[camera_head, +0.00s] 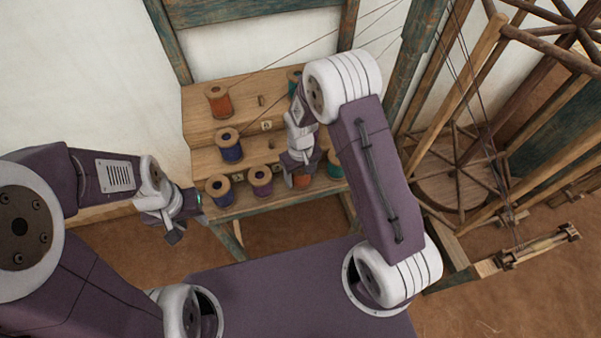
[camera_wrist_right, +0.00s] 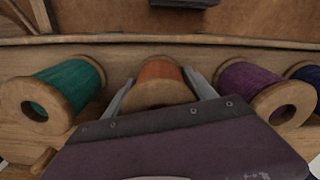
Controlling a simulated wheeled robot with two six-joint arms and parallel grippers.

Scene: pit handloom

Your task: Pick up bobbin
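Several wound bobbins stand on a stepped wooden rack. In the head view the front row has a blue bobbin (camera_head: 219,190), a purple bobbin (camera_head: 260,181), an orange bobbin (camera_head: 302,182) and a teal bobbin (camera_head: 336,166). My right gripper (camera_head: 301,168) is down over the orange bobbin and partly hides it. In the right wrist view its two fingers (camera_wrist_right: 161,85) lie on either side of the orange bobbin (camera_wrist_right: 158,70); whether they press on it I cannot tell. My left gripper (camera_head: 180,225) hangs left of the rack, away from the bobbins; its finger gap is unclear.
Higher on the rack stand an orange-red bobbin (camera_head: 219,101), a dark blue bobbin (camera_head: 229,145) and a partly hidden teal bobbin (camera_head: 294,79). The teal bobbin (camera_wrist_right: 65,92) and purple bobbin (camera_wrist_right: 255,90) closely flank my right fingers. A wooden wheel frame (camera_head: 450,180) stands at right.

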